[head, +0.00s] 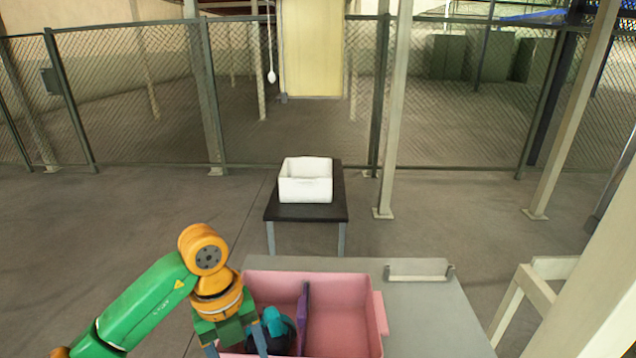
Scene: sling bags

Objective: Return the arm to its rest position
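My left arm comes in from the lower left, and its wrist is bent down over the left part of a pink crate (345,283). My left gripper (235,346) points down at the crate's left wall. Its two fingers are spread apart, and I see nothing held between them. A dark bag with teal parts (277,328) lies in the crate's left compartment, just right of the gripper and partly hidden by it. My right arm and gripper are not in view.
The crate stands on a grey table (420,312) and has a purple divider (303,318). A white bin (305,187) sits on a small black table (285,212) further back. A beige frame (510,308) stands at the right. Open floor lies left.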

